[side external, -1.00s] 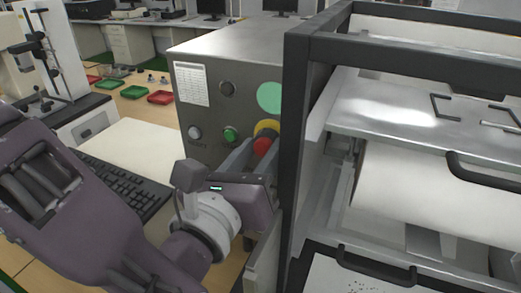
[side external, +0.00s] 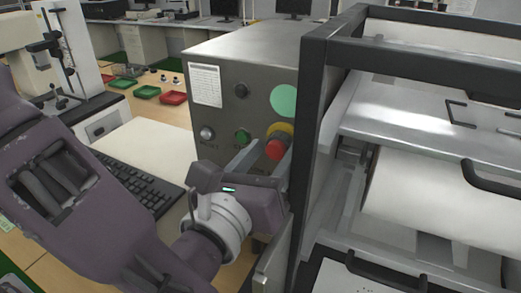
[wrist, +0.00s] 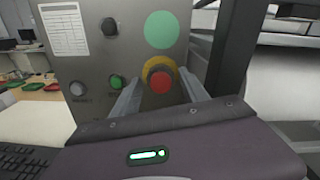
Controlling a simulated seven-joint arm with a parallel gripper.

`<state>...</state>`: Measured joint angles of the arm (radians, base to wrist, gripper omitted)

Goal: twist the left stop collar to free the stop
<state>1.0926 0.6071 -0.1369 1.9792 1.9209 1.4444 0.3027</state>
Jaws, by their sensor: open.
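The red stop button (side external: 275,149) sits in a yellow collar (side external: 281,129) on the front of a grey metal control box. Both show in the wrist view, the red button (wrist: 160,82) in the middle and the yellow collar (wrist: 159,64) around and above it. My gripper (wrist: 161,76) is open, with one finger on each side of the button. Visible gaps separate the fingers from the red cap in the wrist view; whether the tips touch the collar I cannot tell. In the side view my gripper (side external: 273,147) reaches up toward the button from below.
The box (side external: 222,122) also carries a green button (side external: 242,137), a pale button (side external: 207,133), a black knob (side external: 241,90) and a green disc (side external: 284,101). A dark machine frame (side external: 312,120) stands close on the right. A keyboard (side external: 145,182) lies at left.

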